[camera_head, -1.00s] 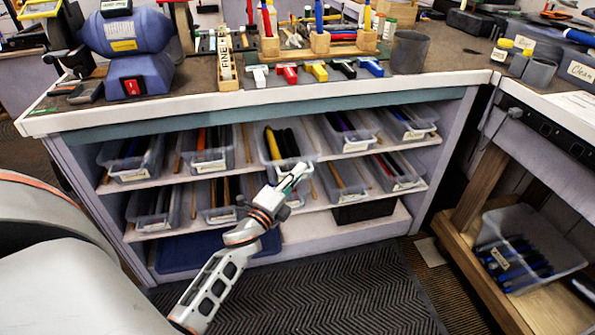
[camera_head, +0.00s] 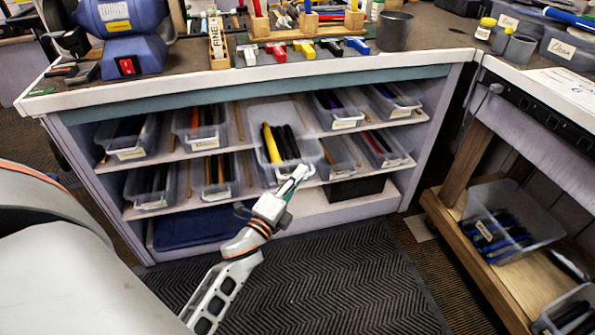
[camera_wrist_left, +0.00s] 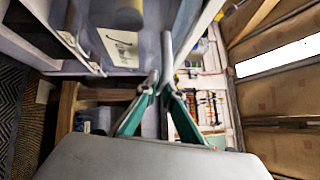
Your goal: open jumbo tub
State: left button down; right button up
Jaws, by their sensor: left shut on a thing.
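A clear jumbo tub (camera_head: 312,151) on the upper shelf holds a yellow grip (camera_head: 271,143) and several black grips (camera_head: 287,142). It sticks out in front of its neighbours, with its back part bare. My left gripper (camera_head: 303,171) is shut on the tub's front edge near its right corner. In the left wrist view my left gripper's fingers (camera_wrist_left: 161,82) close together at the tub edge, and a pale label (camera_wrist_left: 120,46) shows beside them. The exact contact is too small to tell. My right gripper is not in view.
Other clear tubs flank it, such as one on the left (camera_head: 199,131) and one on the right (camera_head: 337,109). A black bin (camera_head: 356,189) sits below. The benchtop (camera_head: 160,92) overhangs the shelves. The dark floor mat (camera_head: 320,275) in front is clear.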

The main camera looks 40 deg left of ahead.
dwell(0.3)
pick_arm(q)
jog(key=c, duration=2.2)
grip_release()
jog(key=shift+s, duration=0.1)
jog(key=s, duration=0.5)
jog(key=s+f, duration=0.1)
jog(key=s, duration=0.1)
jog(key=shift+s+d, duration=0.15)
jog(key=shift+d, duration=0.15)
